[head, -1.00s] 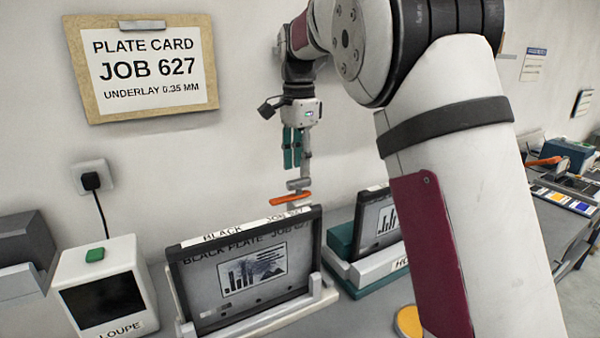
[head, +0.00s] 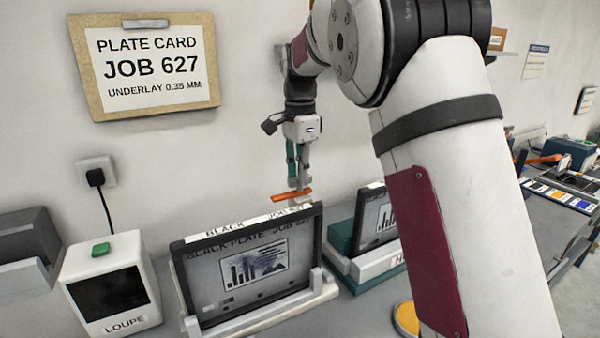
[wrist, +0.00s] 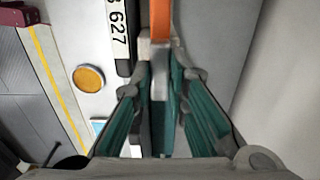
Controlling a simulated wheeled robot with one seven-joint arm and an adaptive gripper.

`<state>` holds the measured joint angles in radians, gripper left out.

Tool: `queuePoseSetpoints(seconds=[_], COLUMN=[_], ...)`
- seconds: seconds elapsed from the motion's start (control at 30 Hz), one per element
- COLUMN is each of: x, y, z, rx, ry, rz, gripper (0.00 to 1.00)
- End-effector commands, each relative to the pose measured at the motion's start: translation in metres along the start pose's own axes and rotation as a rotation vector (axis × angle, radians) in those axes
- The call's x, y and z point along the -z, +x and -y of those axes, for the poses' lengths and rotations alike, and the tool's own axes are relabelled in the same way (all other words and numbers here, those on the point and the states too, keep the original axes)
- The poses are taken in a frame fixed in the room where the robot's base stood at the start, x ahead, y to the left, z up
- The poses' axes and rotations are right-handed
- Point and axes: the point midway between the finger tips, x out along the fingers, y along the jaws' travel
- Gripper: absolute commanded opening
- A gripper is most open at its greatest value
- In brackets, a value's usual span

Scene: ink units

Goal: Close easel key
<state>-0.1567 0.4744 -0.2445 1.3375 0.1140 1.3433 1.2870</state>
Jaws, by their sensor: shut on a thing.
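The easel key has an orange bar (head: 291,195) lying just above the top edge of the framed black plate (head: 245,268) on the easel (head: 270,318). In the wrist view the orange bar (wrist: 160,18) runs up from a grey stem (wrist: 159,85). My gripper (head: 299,183) points down just above and behind the bar. In the wrist view my gripper (wrist: 161,72) has its teal fingers on either side of the grey stem, shut on the key. The key's lower end is hidden.
A loupe box (head: 113,282) stands left of the easel. A second framed plate (head: 377,220) in a teal and white holder stands to the right. A yellow disc (head: 406,318) lies on the bench at front right. The wall rises close behind.

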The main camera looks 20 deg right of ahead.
Motion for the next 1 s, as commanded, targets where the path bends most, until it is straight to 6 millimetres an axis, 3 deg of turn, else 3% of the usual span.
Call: queuePoseSetpoints(seconds=[0.37, 1.0], x=[0.0000, 0.0002], y=[-0.0001, -0.0008], z=[0.0004, 0.0006], rx=[0.000, 0.002], ry=[-0.094, -0.660], rz=[0.000, 0.000], gripper=[0.00, 0.00])
